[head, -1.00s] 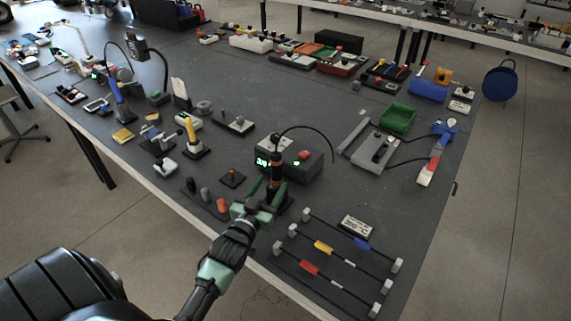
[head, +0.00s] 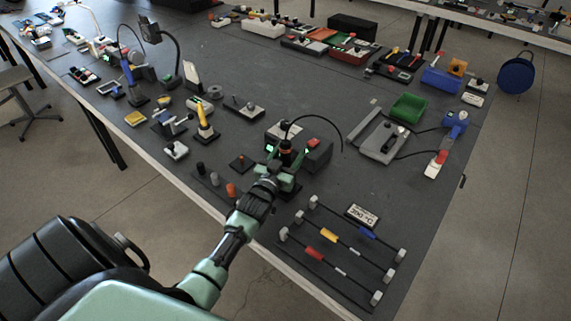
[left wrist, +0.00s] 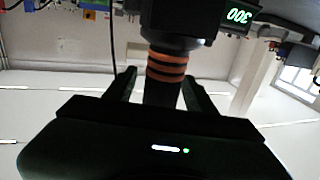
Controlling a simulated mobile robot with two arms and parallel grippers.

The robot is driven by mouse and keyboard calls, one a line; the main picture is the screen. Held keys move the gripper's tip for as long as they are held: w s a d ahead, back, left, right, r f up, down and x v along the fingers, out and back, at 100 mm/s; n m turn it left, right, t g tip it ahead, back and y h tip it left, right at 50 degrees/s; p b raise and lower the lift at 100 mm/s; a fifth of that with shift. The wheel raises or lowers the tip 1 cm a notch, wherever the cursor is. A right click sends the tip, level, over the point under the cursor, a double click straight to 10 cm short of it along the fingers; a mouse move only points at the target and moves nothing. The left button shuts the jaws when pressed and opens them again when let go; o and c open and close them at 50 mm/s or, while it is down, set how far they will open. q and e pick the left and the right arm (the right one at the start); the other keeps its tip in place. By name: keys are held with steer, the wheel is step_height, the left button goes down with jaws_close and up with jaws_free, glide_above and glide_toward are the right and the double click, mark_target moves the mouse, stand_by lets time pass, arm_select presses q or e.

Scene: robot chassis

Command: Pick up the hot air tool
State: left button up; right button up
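The hot air tool (head: 286,150) is a dark upright handle with orange rings, standing on a small dark base near the table's front edge. A black cable arcs from its top to the right. My left gripper (head: 285,165) is at the handle. In the left wrist view, its two fingers (left wrist: 160,85) stand on either side of the black handle (left wrist: 162,65), below the orange rings. A thin gap shows on the left side; contact on the right is unclear. The fingers look open. My right gripper is not in view.
Rods with coloured sleeves (head: 328,236) lie to the right, small pegs (head: 231,190) to the left. A green tray (head: 408,107) is farther back. Table to the right of the station is fairly clear.

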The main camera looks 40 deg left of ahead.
arm_select(q)
steer(key=c, duration=1)
jaws_close()
steer(key=shift+r, duration=0.1)
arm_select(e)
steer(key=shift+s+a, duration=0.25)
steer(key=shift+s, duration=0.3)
arm_select(q)
step_height(320, 180, up, 20)
steer(key=shift+b, duration=0.4)
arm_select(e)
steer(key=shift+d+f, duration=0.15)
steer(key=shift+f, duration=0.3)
